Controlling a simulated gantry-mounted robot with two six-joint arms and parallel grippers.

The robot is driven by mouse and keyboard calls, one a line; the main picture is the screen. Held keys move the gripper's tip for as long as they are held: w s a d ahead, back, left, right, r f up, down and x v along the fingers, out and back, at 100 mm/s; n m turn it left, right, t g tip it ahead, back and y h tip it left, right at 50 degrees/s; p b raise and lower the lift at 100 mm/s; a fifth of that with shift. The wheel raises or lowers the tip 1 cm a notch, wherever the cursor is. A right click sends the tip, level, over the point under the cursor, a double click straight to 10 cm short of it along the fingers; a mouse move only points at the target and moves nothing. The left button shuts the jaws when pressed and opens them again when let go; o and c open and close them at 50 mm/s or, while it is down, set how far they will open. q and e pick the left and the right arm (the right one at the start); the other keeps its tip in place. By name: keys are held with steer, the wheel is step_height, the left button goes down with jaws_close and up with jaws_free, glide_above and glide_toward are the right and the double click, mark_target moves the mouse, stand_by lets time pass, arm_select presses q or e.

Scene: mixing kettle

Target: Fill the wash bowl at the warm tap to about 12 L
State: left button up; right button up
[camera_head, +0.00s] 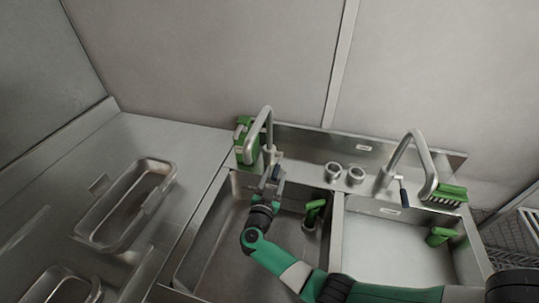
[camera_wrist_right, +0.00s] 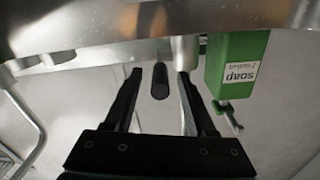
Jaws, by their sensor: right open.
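The sink has a left bowl (camera_head: 212,238) and a right bowl (camera_head: 385,245). The labels are too small to read, so I cannot tell which is the wash bowl or which tap is warm. The left tap (camera_head: 268,118) arches over the left bowl's back edge; no water is visible. My right gripper (camera_head: 274,178) is at this tap's base. In the right wrist view its open fingers (camera_wrist_right: 160,76) stand on either side of the dark tap lever (camera_wrist_right: 160,88), with gaps visible on both sides. The right tap (camera_head: 412,150) has its own lever (camera_head: 403,192). My left gripper is out of view.
A green brush (camera_head: 449,192) is by the right tap. Two metal cups (camera_head: 345,172) sit between the taps.

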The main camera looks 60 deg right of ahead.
mark_target(277, 168)
steer(key=shift+x, duration=1.65)
steer(key=shift+c, duration=0.2)
jaws_close()
